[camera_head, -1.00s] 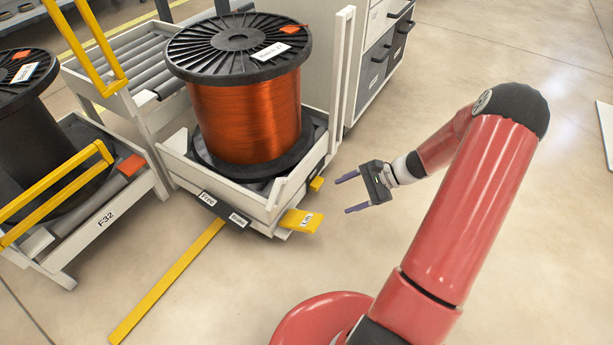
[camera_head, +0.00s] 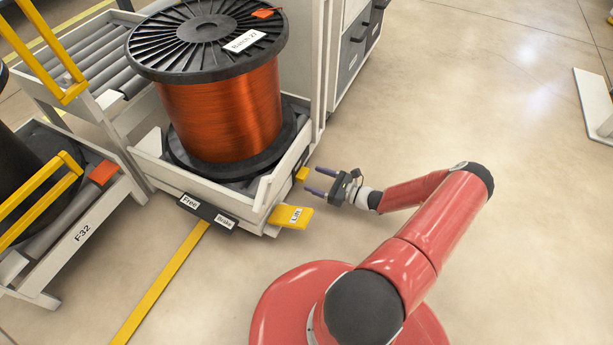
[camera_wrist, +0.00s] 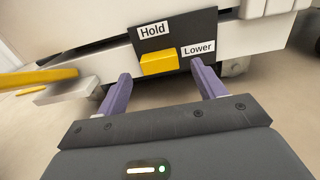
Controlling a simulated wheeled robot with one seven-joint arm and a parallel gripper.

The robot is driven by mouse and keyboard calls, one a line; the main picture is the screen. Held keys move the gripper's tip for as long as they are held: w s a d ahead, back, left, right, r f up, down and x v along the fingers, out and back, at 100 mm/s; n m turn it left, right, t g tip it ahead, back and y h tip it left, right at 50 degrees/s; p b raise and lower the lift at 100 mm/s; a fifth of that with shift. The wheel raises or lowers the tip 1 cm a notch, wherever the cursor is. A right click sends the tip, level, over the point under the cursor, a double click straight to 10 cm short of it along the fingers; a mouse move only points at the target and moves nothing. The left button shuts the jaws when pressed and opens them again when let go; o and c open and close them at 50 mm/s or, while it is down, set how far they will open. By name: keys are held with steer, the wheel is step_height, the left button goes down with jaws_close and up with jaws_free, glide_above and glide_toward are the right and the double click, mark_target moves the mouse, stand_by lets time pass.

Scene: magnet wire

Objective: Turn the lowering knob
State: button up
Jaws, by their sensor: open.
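The yellow lowering knob (camera_wrist: 158,62) sits on a dark panel between a "Hold" label (camera_wrist: 153,30) and a "Lower" label (camera_wrist: 199,47) in the wrist view. In the head view the knob (camera_head: 301,174) is a small yellow block on the right side of the white spool stand (camera_head: 262,207). My gripper (camera_head: 311,181) is open and empty, its purple fingers pointing at the knob. In the wrist view the fingertips (camera_wrist: 160,80) are spread to either side of the knob, apart from it.
A yellow "Lift" pedal (camera_head: 290,217) sticks out at the stand's front corner, below and near my gripper. A copper wire spool (camera_head: 225,110) stands on the stand. A "Free"/"Brake" panel (camera_head: 206,214) is on its front.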

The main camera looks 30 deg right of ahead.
mark_target(303, 174)
steer(key=x, duration=0.4)
steer(key=shift+s, duration=0.1)
steer(key=c, duration=1)
